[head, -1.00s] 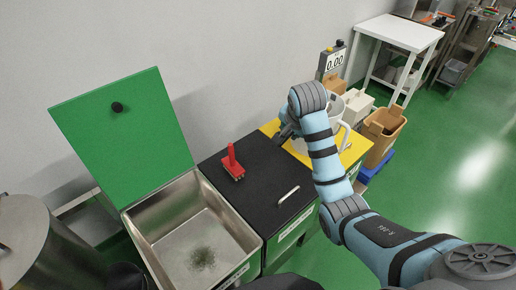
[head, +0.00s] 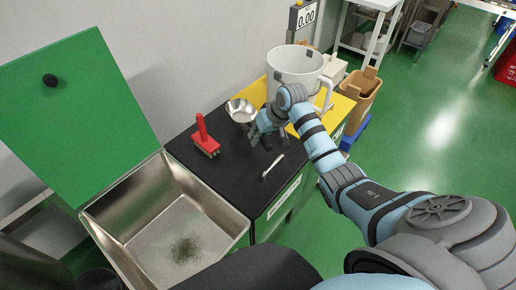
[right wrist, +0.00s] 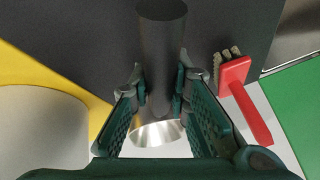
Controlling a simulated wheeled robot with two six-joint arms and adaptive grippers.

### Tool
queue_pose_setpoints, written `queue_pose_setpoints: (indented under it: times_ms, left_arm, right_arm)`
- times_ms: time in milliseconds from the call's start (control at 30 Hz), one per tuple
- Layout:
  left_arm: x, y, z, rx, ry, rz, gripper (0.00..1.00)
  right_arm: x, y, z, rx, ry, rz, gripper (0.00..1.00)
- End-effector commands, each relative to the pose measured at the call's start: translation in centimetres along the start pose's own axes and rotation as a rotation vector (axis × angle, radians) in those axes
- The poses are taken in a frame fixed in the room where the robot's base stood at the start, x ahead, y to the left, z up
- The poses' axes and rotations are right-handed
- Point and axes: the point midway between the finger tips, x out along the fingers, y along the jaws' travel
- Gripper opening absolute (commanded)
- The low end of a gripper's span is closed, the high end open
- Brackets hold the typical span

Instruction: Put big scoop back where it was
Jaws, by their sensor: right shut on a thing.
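The big scoop has a shiny metal bowl (head: 241,110) and a dark handle (right wrist: 162,45). My right gripper (head: 264,132) is shut on the handle, over the far right part of the black lid (head: 225,175). The bowl points toward the wall, left of the white jug (head: 296,66). In the right wrist view the handle lies between the fingers (right wrist: 161,85), with part of the bowl (right wrist: 157,133) beyond them. Whether the scoop touches the lid I cannot tell. My left gripper is not in view.
A red brush (head: 204,138) stands on the black lid, left of the scoop. A white bar handle (head: 273,167) sits near its front. The white jug stands on the yellow lid (head: 343,107). An open steel bin (head: 125,207) with a raised green lid (head: 75,115) is at left.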

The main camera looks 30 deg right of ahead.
Motion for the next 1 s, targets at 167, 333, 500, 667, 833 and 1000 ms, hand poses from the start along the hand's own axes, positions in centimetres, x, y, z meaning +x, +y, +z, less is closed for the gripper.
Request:
queue_pose_setpoints:
  times_ms: [167,333,500,667,833,1000]
  left_arm:
    - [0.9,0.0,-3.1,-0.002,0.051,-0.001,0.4]
    - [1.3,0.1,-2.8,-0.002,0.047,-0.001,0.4]
    - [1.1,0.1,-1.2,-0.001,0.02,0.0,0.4]
    - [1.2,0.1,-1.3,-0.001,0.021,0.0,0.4]
    - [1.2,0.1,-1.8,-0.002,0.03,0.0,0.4]
    - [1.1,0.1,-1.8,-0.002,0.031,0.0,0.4]
  right_arm:
    - [3.0,0.7,1.3,0.003,-0.004,0.0,0.0]
    - [4.5,1.1,1.9,0.001,-0.002,0.0,0.0]
    - [4.4,1.1,1.9,0.002,-0.001,0.0,0.0]
    - [4.5,1.1,1.9,0.002,-0.002,0.0,0.29]
    - [4.5,1.1,1.9,0.002,-0.002,0.0,0.37]
    - [4.4,1.1,1.9,0.002,-0.002,0.0,0.37]
